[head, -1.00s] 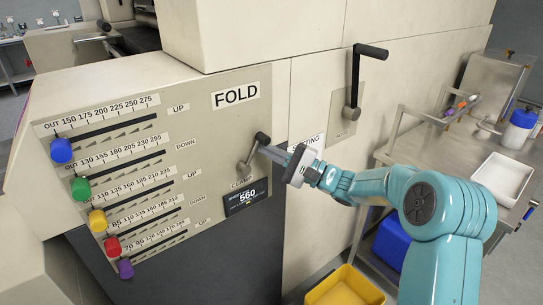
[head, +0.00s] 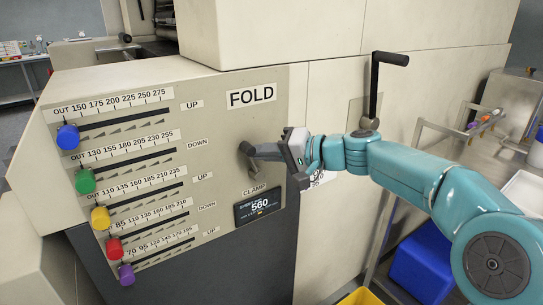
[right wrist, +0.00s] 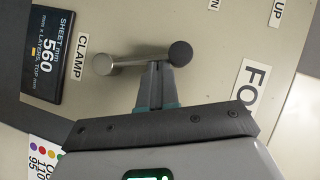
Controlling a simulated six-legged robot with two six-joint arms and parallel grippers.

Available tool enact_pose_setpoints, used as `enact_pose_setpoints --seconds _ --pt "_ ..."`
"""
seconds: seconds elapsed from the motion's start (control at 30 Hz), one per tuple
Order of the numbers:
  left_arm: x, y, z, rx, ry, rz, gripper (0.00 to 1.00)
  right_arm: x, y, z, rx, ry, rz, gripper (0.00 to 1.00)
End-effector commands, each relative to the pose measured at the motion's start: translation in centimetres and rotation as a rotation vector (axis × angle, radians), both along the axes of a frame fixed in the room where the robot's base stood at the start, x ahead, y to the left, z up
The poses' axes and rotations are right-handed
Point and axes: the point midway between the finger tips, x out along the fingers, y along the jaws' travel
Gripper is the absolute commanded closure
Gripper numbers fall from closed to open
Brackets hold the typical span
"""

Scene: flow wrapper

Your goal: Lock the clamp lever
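The clamp lever (head: 246,149) is on the beige machine panel, just above the CLAMP label (head: 254,190). The fingers do not visibly enclose the bar. My left gripper is out of view.
Left of the lever are several coloured slider knobs, such as the blue one (head: 68,137). A display (head: 258,206) sits below the lever. A tall black-handled crank (head: 376,85) stands up right, above my right arm. A steel table and blue bin (head: 421,258) are at right.

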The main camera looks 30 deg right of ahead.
Motion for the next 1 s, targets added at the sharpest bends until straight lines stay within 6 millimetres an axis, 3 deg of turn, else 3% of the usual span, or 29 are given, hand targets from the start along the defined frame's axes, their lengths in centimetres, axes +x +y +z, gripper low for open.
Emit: enact_pose_setpoints --seconds 0.3,1.0 --pt "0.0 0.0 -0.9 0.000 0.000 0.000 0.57 -0.1 1.6 -0.3 -0.206 -0.016 0.002 1.00" --pt "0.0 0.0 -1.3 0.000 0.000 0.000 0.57 -0.2 2.4 -0.4 -0.197 -0.014 0.001 1.00"
